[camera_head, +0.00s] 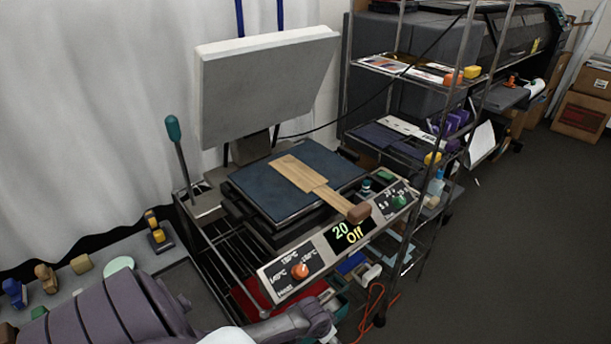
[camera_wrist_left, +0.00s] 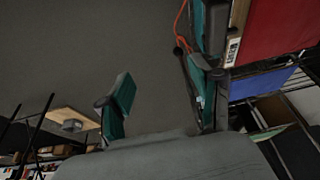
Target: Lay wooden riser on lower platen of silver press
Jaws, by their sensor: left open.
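The silver press stands open, with its pale upper platen (camera_head: 265,85) tilted up at the back. A flat pale wooden riser (camera_head: 296,174) with a narrower neck and brown end knob (camera_head: 359,213) lies on the dark blue lower platen (camera_head: 262,192). The knob end sticks out over the front panel, above the display (camera_head: 349,234). My left arm enters at the bottom, below the press; its fingers are hard to make out there. In the left wrist view my left gripper (camera_wrist_left: 165,90) is open, its teal-padded fingers apart with nothing between them. My right gripper is not in view.
A teal-knobbed lever (camera_head: 173,128) stands left of the platen. A wire shelf rack (camera_head: 446,120) with small goods is close on the right. Small items, including a yellow stamp-like one (camera_head: 158,233), stand at the left. Bins sit below the press. Grey floor lies right.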

